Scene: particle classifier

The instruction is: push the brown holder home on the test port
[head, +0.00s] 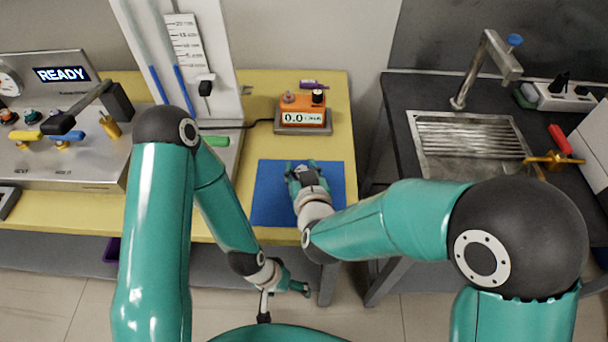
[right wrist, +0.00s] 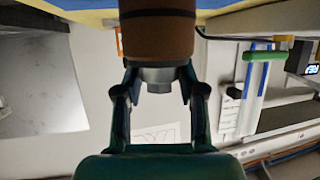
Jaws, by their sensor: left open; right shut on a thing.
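The brown holder (right wrist: 157,35) is a thick brown cylinder with a grey hexagonal end, in the right wrist view. Its upper part runs out of the frame. My right gripper (right wrist: 158,88) is shut on its grey end. In the head view, my right gripper (head: 304,172) is over the blue mat, and the holder is hidden behind it and cannot be made out. I cannot tell which fitting is the test port.
The blue mat (head: 268,196) lies on the yellow bench (head: 335,112). An orange meter (head: 303,112) reading 0.0 stands behind the mat. A steel panel (head: 70,165) with valves and a READY display is at left. A dark counter with a sink (head: 468,150) is at right.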

